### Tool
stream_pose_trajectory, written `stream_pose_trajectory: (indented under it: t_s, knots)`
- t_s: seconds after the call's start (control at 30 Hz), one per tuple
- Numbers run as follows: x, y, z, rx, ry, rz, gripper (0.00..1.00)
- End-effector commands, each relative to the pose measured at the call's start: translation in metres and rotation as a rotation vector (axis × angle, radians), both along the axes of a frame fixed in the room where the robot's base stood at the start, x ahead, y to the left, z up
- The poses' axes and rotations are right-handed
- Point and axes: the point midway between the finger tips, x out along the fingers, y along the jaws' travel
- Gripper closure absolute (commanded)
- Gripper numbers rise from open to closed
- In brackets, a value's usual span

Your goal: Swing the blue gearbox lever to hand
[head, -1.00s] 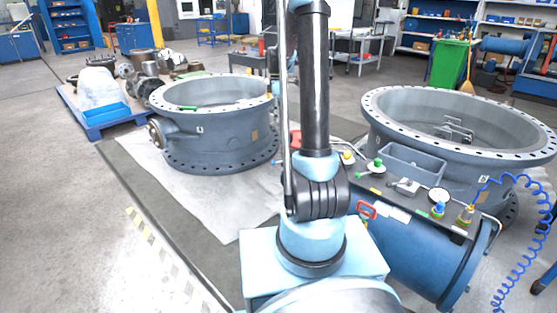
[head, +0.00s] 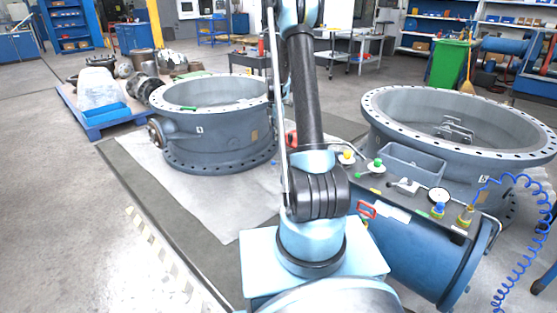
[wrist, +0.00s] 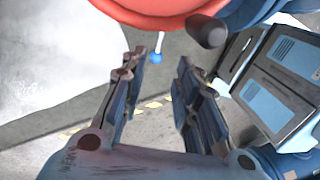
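The lever shows in the wrist view as a thin pale rod with a blue ball knob (wrist: 155,58), hanging below a red rounded body (wrist: 160,12). In the head view a small blue knob (head: 274,162) shows left of my arm, near a red part (head: 292,138) mostly hidden by my arm. My gripper (wrist: 157,68) is open, with its two fingers apart. In the wrist view the knob appears between the fingertips; I cannot tell how far ahead of them it is, and no contact is visible. The gripper is hidden in the head view.
A large grey flanged valve body (head: 220,135) stands left of my arm, and another (head: 460,125) at the right. A blue cylinder (head: 420,260) with a tool tray (head: 412,157) on top is close on the right. A dark knob (wrist: 207,31) sits beside the red body.

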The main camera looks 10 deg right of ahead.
Motion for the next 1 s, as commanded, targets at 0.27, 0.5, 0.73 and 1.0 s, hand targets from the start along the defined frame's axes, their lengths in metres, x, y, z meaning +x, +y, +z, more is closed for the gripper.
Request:
stream_pose_trajectory:
  t_s: [0.27, 0.5, 0.73, 1.0]
  knots:
    - [-0.01, -0.001, -0.05, 0.0, 0.0, -0.001, 0.71]
    - [-0.018, -0.002, -0.089, 0.0, 0.0, -0.001, 0.71]
    - [-0.023, -0.003, -0.115, 0.0, 0.0, -0.001, 0.71]
    - [-0.025, -0.003, -0.122, 0.0, 0.0, -0.001, 0.71]
